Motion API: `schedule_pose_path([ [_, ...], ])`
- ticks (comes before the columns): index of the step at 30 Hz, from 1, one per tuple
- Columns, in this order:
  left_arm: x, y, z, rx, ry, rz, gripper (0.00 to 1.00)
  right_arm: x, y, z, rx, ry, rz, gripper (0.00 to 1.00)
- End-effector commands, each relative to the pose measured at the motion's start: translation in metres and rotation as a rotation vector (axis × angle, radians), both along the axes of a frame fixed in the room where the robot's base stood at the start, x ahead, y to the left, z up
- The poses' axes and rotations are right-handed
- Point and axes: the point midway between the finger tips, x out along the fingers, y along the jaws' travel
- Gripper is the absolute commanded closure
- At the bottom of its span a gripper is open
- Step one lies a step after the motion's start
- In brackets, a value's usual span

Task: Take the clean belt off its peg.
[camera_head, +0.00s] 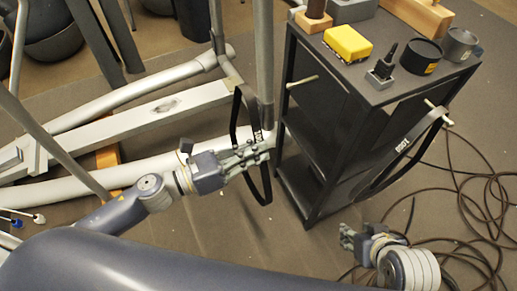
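A black belt loop (235,108) hangs at my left gripper (258,152), left of the black cart. It has a small white label, too small to read surely. The fingers look closed on its right strand, and its lower end hangs below them. The belt is clear of the pale peg (302,82) on the cart's left side, which is bare. A second dark belt (405,150) with a white label hangs from another peg (438,112) on the cart's right side. My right gripper (346,237) is low at the right, apart from both belts; its finger opening is unclear.
The black cart (312,150) carries a yellow block (347,43), a small dark tool (384,65) and dark round containers. Grey machine tubes (120,95) fill the left. Loose cable (470,190) coils on the floor at right. Bare floor (245,225) lies below the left gripper.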

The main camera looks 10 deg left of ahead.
Motion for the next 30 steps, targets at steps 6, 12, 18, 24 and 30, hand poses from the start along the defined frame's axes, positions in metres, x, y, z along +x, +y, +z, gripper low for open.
schedule_pose_path([
  [6, -0.003, 0.004, 0.000, 0.000, -0.002, -0.001, 1.00, 0.012, 0.005, 0.003, 0.014, -0.059, 0.007, 0.60],
  [12, -0.007, 0.008, 0.000, 0.001, -0.001, -0.002, 1.00, 0.022, 0.010, 0.007, 0.026, -0.112, 0.016, 0.60],
  [18, -0.009, 0.011, 0.001, 0.000, -0.002, -0.003, 1.00, 0.031, 0.012, 0.012, 0.032, -0.157, 0.022, 0.60],
  [24, -0.009, 0.011, 0.001, 0.000, -0.002, -0.003, 1.00, 0.033, 0.012, 0.013, 0.030, -0.165, 0.024, 0.60],
  [30, -0.006, 0.011, 0.002, 0.000, -0.002, 0.017, 1.00, 0.033, 0.011, 0.013, 0.030, -0.163, 0.022, 0.60],
])
